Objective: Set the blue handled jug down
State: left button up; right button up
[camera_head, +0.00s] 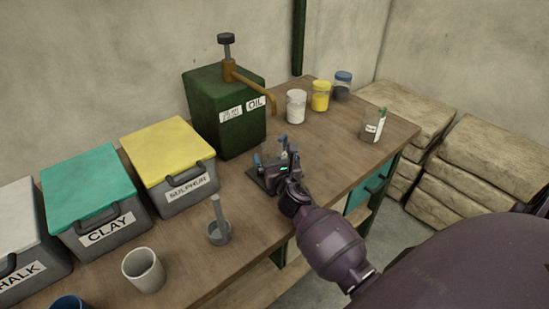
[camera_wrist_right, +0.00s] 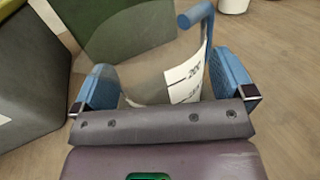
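The blue handled jug (camera_wrist_right: 190,78) shows in the right wrist view as a clear body with a white scale label and a blue handle at its upper right. It sits between the two blue fingers of my right gripper (camera_wrist_right: 165,82), which appear to press on its sides. In the head view my right gripper (camera_head: 274,156) is over the wooden table (camera_head: 330,150), in front of the green oil can, and mostly hides the jug. I cannot tell whether the jug's base touches the table. My left gripper is not in view.
The green oil can (camera_head: 226,110) stands behind the gripper, and the sulphur bin (camera_head: 168,165) is to its left. White (camera_head: 296,107) and yellow (camera_head: 320,96) jars and a green-handled clear jug (camera_head: 374,126) stand farther back. Bare tabletop lies right of the gripper.

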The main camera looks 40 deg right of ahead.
jog(key=shift+r, duration=0.15)
jog(key=shift+s, duration=0.15)
jog(key=v, duration=1.1)
jog(key=shift+s+a+r, duration=0.1)
jog(key=shift+s+a, duration=0.1)
jog(key=shift+s, duration=0.15)
